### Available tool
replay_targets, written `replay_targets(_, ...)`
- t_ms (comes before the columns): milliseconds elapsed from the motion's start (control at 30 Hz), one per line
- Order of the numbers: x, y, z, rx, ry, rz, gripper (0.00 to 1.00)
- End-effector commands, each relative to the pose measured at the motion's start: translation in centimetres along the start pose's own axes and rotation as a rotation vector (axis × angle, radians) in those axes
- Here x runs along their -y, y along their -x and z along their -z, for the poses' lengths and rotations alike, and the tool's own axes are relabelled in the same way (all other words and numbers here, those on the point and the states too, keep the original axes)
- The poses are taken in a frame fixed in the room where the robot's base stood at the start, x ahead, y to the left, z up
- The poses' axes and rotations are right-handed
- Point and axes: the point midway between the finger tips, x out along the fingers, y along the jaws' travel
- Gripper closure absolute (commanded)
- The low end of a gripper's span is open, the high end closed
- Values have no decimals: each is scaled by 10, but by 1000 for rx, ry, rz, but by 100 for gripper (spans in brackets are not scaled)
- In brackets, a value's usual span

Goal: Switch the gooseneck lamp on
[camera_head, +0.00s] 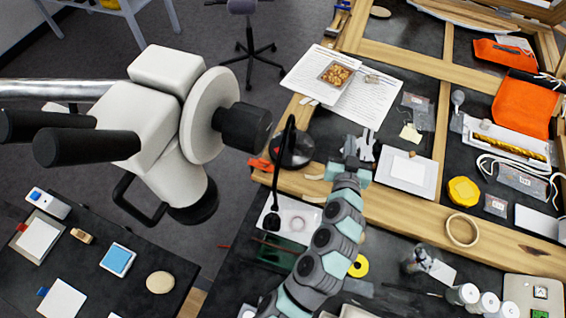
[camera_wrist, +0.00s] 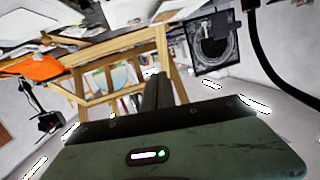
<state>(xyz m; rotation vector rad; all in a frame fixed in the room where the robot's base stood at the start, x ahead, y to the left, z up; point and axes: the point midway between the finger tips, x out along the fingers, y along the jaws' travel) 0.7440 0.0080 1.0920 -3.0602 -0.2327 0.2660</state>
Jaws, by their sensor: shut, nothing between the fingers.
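The gooseneck lamp stands on the wooden-framed bench in the head view, with a round dark base (camera_head: 292,149) and a thin black neck (camera_head: 279,170). Its small black head (camera_head: 272,221) hangs over a white tray. I see no clear glow from the head, and no switch can be made out. My gripper (camera_head: 359,146) is right of the lamp base, apart from it, shut and empty. In the wrist view its dark fingers (camera_wrist: 157,90) are together, and a black curved tube (camera_wrist: 264,50), likely the lamp neck, passes at the right.
Printed sheets (camera_head: 360,100) lie behind my gripper, and a white framed panel (camera_head: 408,172) lies to its right. A wooden ring (camera_head: 462,230), a yellow disc (camera_head: 463,191) and an orange cloth (camera_head: 522,103) are farther right. A large white microscope-like instrument (camera_head: 165,125) stands at left.

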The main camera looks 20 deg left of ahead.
Motion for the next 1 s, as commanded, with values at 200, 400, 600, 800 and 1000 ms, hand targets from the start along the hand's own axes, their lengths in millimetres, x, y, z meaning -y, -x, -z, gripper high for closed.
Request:
replay_targets(200, 73, 6, -47, 159, 111, 352, 100)
replay_targets(400, 117, 34, -66, 230, 223, 583, 100)
replay_targets(600, 130, 47, -70, 250, 270, 661, 100)
replay_targets(800, 130, 47, -69, 250, 270, 663, 100)
replay_targets(1000, 133, 44, -71, 252, 268, 664, 100)
